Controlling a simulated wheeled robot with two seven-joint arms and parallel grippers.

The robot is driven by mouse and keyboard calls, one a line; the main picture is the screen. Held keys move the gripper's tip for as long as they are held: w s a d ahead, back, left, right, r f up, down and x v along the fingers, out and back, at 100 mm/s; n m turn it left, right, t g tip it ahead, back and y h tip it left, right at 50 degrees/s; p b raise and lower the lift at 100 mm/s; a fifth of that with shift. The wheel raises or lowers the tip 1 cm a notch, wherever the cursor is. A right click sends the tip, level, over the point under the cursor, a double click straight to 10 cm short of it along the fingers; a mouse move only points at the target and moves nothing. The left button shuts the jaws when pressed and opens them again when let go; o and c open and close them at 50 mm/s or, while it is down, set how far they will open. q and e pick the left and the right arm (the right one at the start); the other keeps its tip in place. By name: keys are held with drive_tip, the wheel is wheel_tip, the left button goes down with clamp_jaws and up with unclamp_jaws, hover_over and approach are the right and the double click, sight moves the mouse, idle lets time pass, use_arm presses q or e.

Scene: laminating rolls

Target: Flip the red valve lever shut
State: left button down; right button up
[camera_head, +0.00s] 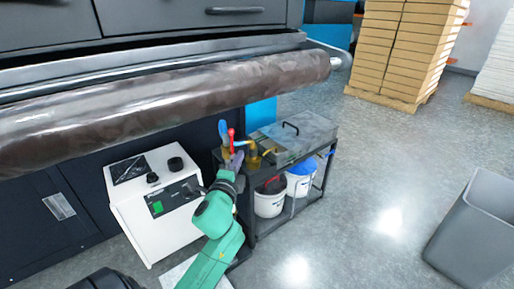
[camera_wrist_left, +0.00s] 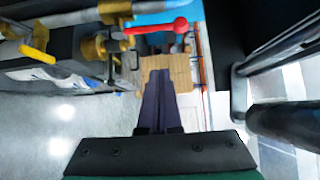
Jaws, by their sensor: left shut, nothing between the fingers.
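The red valve lever (camera_head: 231,137) stands roughly upright in the head view, beside a blue handle (camera_head: 223,129) at the left end of the dark cart. In the left wrist view the red lever (camera_wrist_left: 157,28) runs across the top, its rounded knob at the right and its other end at a brass valve fitting (camera_wrist_left: 94,46). My left gripper (camera_head: 237,157) is just below the red lever in the head view. In the wrist view its dark fingers (camera_wrist_left: 158,76) are together and empty, pointing up below the lever, with a visible gap to it. My right gripper is not in view.
A large dark roll (camera_head: 160,105) overhangs from the left. A white control box (camera_head: 150,215) stands left of my arm. The cart (camera_head: 262,232) carries a metal tray and, below, white buckets (camera_head: 268,204). A grey bin (camera_head: 465,235) stands at right; the floor between is clear.

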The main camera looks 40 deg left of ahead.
sight(232, 144)
use_arm(q)
drive_tip(key=w+a+b, duration=0.1)
drive_tip(key=w+a, duration=0.4)
drive_tip(key=a, duration=0.1)
drive_tip(key=shift+w, duration=0.2)
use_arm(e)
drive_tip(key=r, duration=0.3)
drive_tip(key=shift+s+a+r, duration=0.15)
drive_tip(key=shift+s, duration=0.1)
